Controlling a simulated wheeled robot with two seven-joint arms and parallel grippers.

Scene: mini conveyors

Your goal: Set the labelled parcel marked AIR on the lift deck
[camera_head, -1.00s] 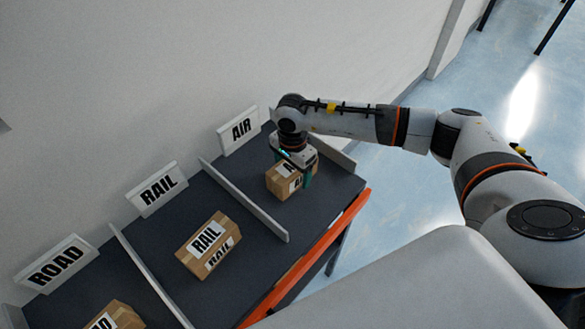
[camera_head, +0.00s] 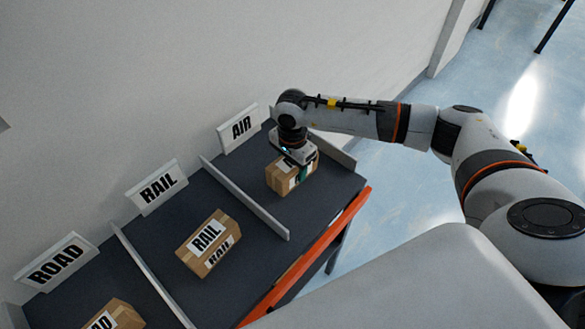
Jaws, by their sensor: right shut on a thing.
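The AIR parcel (camera_head: 281,183) is a brown taped box with a white label, mostly covered by my gripper. It sits in the far-right lane of the dark sorting table, in front of the AIR sign (camera_head: 241,129). My right gripper (camera_head: 302,172) points down over it and is shut on it, a green-tinted finger showing on the near side. I cannot tell whether the parcel still touches the table. My left gripper and the lift deck are not in view.
A RAIL parcel (camera_head: 209,243) lies in the middle lane and a ROAD parcel (camera_head: 115,315) in the near-left lane. Low grey dividers (camera_head: 247,200) separate the lanes. An orange rail (camera_head: 310,257) edges the table front. Open blue floor (camera_head: 420,215) lies to the right.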

